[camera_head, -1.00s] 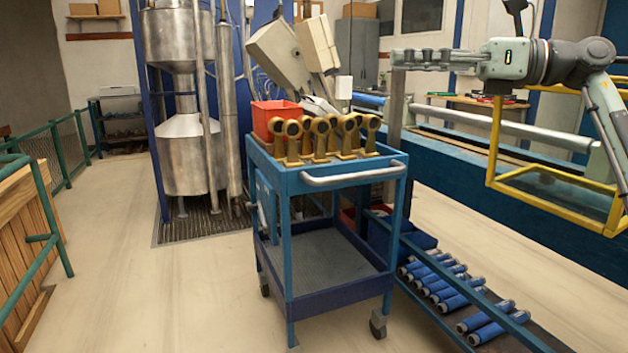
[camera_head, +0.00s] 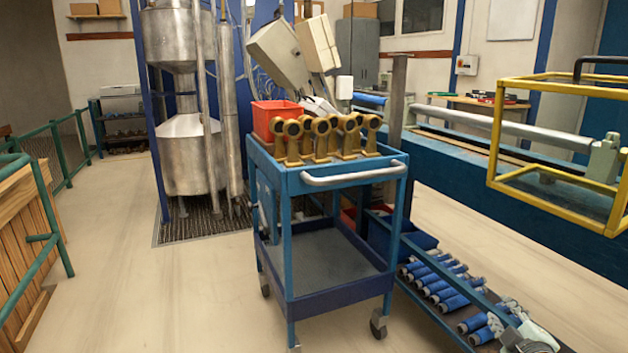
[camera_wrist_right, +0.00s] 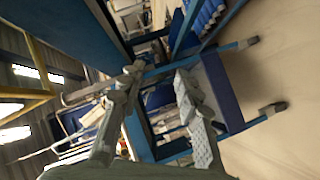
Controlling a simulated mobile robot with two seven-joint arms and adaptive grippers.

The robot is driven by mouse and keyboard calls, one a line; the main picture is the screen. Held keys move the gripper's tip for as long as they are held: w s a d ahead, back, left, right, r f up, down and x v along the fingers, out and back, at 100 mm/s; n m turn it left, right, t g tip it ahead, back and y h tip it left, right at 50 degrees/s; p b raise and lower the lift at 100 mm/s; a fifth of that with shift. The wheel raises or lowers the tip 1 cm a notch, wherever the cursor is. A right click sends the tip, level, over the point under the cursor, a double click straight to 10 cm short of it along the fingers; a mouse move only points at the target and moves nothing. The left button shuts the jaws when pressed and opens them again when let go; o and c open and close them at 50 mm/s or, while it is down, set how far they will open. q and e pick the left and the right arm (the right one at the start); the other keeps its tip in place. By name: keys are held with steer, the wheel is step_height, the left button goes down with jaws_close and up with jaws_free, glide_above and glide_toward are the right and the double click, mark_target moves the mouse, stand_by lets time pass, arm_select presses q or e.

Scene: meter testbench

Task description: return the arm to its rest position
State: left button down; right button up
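My right gripper (camera_head: 503,315) shows at the lower right of the head view, pale grey and partly cut off by the bottom edge. It appears in front of the lower rack with blue cylinders (camera_head: 449,303). In the right wrist view my right gripper (camera_wrist_right: 158,75) has its two fingers spread apart with nothing held between them. The rest of the right arm is out of the head view. My left gripper is not in view.
A blue trolley (camera_head: 340,270) stands in the middle, with brass meter bodies (camera_head: 293,145) and a red bin (camera_head: 275,118) on top. A yellow frame (camera_head: 555,205) stands at right. Open floor (camera_head: 200,300) lies left of the trolley.

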steer(key=s+d+f+m+g+h, duration=0.15)
steer(key=s+f+g, duration=0.25)
steer(key=s+f, duration=0.5)
steer(key=s+d+f+m+g, duration=0.25)
steer(key=s+f, duration=0.35)
steer(key=s, duration=0.5)
steer(key=s+d+f+m+g, duration=0.1)
steer(key=s+f+m+g, duration=0.1)
steer(key=s+f+g, duration=0.5)
steer(key=s+a+f+m+t+y, duration=0.1)
steer(key=s+a+f, duration=0.1)
steer(key=a, duration=0.7)
steer(key=s+a+f+m+y, duration=0.1)
steer(key=a+f, duration=0.4)
steer(key=a, duration=0.5)
steer(key=shift+s+a+t+y, duration=0.15)
steer(key=shift+s+t+y, duration=0.2)
steer(key=shift+s+y, duration=0.6)
steer(key=shift+s, duration=0.1)
